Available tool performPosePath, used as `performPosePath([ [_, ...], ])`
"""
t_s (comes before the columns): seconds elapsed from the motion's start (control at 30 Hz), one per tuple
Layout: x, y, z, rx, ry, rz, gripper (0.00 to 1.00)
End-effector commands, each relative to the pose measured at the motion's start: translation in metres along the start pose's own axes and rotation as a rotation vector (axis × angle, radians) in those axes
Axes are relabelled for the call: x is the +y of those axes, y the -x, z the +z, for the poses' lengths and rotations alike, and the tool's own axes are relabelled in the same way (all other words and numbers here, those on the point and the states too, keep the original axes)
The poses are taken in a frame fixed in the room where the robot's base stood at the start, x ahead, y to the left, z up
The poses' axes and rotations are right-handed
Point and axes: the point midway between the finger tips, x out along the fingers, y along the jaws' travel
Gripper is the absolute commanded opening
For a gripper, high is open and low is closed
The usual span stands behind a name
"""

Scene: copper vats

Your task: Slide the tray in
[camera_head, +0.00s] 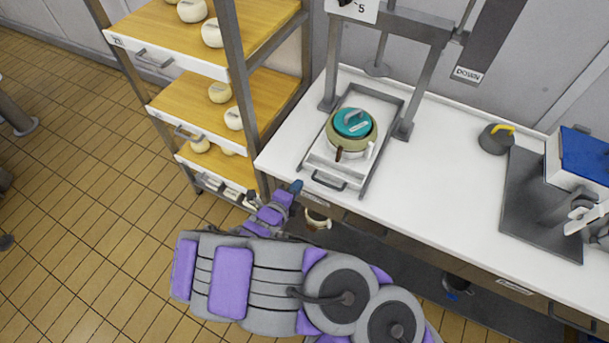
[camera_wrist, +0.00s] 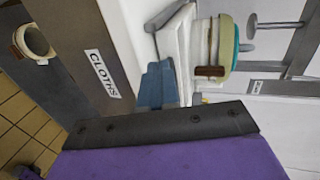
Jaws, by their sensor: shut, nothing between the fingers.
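The white tray (camera_head: 322,169) with a dark front handle (camera_head: 329,182) lies on grey rails on the counter, under a press frame (camera_head: 405,100). A cream pot with a teal lid (camera_head: 352,122) stands on it. My gripper (camera_head: 296,186) is at the counter's front edge, left of the handle and apart from it. In the wrist view its blue fingertips (camera_wrist: 158,86) are shut with nothing between them, close to the tray's edge (camera_wrist: 178,45). The handle (camera_wrist: 166,15) shows there above the fingertips. Whether the fingertips touch the tray is unclear.
A shelf rack (camera_head: 237,70) with wooden boards and several cream round pieces stands left of the counter. A drawer labelled CLOTHS (camera_wrist: 103,74) is below the counter. A grey weight with a yellow handle (camera_head: 496,138) and a blue-topped box (camera_head: 580,157) stand right. The middle counter is clear.

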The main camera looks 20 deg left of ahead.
Motion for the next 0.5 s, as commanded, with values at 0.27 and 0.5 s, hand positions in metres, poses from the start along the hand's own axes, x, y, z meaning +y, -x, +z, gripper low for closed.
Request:
performPosePath([
  [0.27,-0.006,-0.042,-0.001,0.003,-0.004,-0.001,0.0],
  [0.5,-0.012,-0.057,-0.001,0.001,-0.002,-0.001,0.0],
])
